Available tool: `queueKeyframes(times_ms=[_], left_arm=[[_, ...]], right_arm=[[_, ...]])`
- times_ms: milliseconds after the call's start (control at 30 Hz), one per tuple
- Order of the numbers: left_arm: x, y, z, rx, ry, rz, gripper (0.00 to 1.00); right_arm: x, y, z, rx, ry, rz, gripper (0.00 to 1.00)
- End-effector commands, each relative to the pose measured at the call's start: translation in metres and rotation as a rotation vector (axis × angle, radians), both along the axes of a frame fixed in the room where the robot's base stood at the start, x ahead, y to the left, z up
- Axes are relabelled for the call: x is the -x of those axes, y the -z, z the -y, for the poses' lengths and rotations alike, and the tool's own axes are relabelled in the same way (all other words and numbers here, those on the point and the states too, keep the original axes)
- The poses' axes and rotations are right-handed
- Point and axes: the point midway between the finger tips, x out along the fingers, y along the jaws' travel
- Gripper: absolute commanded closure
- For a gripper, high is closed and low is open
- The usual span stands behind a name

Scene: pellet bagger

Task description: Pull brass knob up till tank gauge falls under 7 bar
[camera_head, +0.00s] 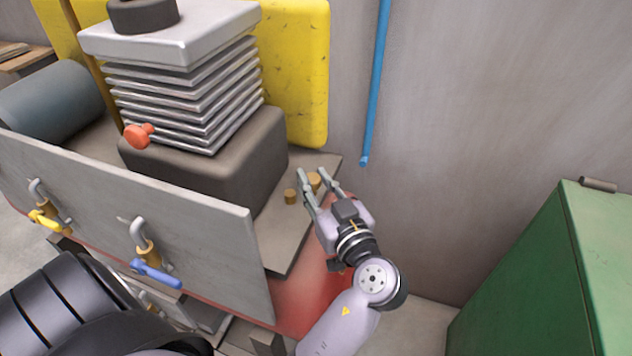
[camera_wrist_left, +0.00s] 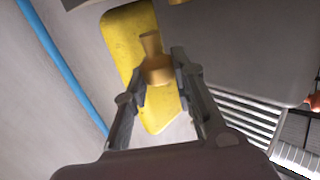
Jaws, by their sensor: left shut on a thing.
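The brass knob (camera_head: 314,179) stands on the grey plate (camera_head: 285,235) beside the compressor block. My left gripper (camera_head: 316,174) reaches over the plate and is shut on this knob. In the left wrist view the knob (camera_wrist_left: 156,66) sits between the two fingers (camera_wrist_left: 160,88), with its narrower end pointing away from the wrist. The red tank (camera_head: 318,295) shows partly under the plate, behind my left arm. I see no tank gauge face in either view, so no pressure reading shows. My right gripper is in neither view.
A smaller brass fitting (camera_head: 291,196) stands close left of the gripper. The finned compressor block (camera_head: 190,90), a red knob (camera_head: 138,135), and yellow (camera_head: 45,219) and blue (camera_head: 155,273) valve handles are to the left. A green cabinet (camera_head: 560,280) stands right. A blue pipe (camera_head: 375,85) hangs behind.

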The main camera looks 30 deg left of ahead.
Motion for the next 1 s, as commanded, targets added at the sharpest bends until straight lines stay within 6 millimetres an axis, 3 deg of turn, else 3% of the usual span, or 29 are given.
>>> queueKeyframes(times_ms=[33,467,500,833,1000], left_arm=[[-0.0010,-0.0071,0.0006,0.002,-0.001,0.016,1.00],[-0.0009,-0.0075,0.0004,0.002,-0.001,0.018,1.00],[-0.0009,-0.0075,0.0004,0.002,-0.001,0.018,0.75],[-0.0009,-0.0044,0.0007,0.005,-0.002,0.011,0.53],[-0.0008,-0.0033,0.0008,0.007,-0.002,0.009,0.52]], right_arm=[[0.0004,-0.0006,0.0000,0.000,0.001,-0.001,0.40],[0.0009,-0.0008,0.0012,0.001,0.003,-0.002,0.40],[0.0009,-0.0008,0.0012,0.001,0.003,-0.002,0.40],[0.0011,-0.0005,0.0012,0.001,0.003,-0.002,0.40],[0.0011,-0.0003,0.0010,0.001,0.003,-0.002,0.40]])
